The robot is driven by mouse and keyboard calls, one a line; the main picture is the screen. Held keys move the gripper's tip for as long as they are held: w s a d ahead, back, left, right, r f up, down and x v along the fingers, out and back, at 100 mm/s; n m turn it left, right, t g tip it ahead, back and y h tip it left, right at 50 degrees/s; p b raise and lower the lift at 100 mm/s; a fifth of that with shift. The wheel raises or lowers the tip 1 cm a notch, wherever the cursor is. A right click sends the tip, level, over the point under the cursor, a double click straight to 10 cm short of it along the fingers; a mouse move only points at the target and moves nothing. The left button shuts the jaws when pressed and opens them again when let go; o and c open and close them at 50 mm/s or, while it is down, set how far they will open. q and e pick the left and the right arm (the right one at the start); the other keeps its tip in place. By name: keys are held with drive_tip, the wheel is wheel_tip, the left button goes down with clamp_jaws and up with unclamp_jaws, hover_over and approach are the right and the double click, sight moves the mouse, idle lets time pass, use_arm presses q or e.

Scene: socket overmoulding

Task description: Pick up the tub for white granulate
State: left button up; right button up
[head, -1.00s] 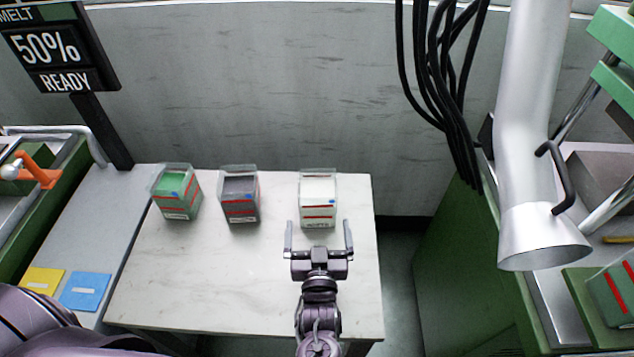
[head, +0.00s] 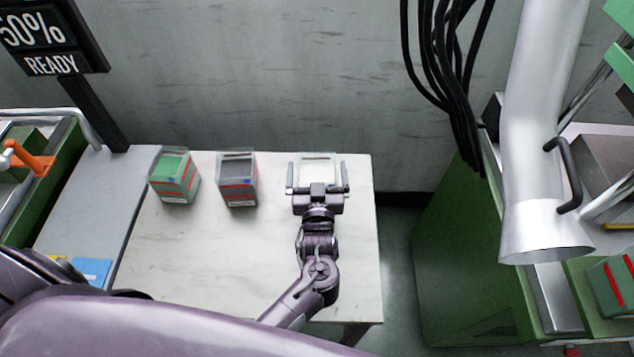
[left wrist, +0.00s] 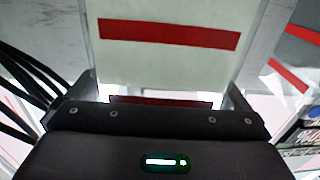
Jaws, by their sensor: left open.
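The tub with white granulate (head: 318,168) stands upright at the right back of the white table. My left gripper (head: 317,176) is open, with one finger on each side of this tub. The gripper body hides the tub's lower front. In the left wrist view the tub's pale wall with a red stripe (left wrist: 168,33) fills the space ahead of the gripper (left wrist: 165,95). I cannot tell whether the fingers touch the tub. My right gripper does not show.
A tub with green granulate (head: 174,178) and a tub with dark grey granulate (head: 238,182) stand to the left on the table (head: 210,260). A wide metal pipe (head: 545,215) hangs at the right, beside black cables (head: 440,80).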

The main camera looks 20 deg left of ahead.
use_arm(q)
drive_tip(key=shift+w, duration=0.2)
drive_tip(key=c, duration=1.6)
drive_tip(key=shift+a+r, duration=0.1)
drive_tip(key=shift+c, duration=0.4)
drive_tip(key=shift+r, duration=0.15)
